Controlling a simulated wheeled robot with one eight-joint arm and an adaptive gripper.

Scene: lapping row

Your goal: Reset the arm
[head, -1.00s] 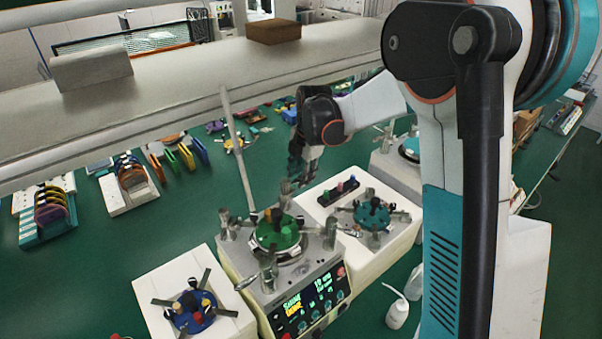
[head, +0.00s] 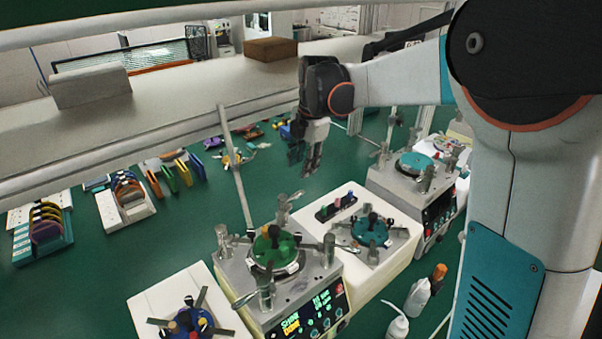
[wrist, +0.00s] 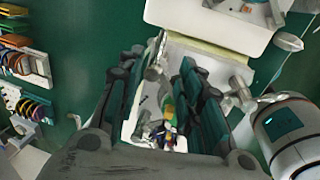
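My gripper (head: 305,160) hangs fingers down in the head view, in the air above the green bench and behind the lapping machines. My arm reaches in to it from the right. In the wrist view the two dark finger sets of my gripper (wrist: 160,105) stand apart, with nothing held between them. Through the gap I see part of a white unit with small coloured parts farther below.
A lapping machine with a green plate (head: 275,250) stands front centre. A teal plate (head: 370,230) and another machine (head: 415,165) stand to its right. A blue plate (head: 188,322) sits front left. Bottles (head: 418,298) stand front right. A pale shelf (head: 190,85) runs behind.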

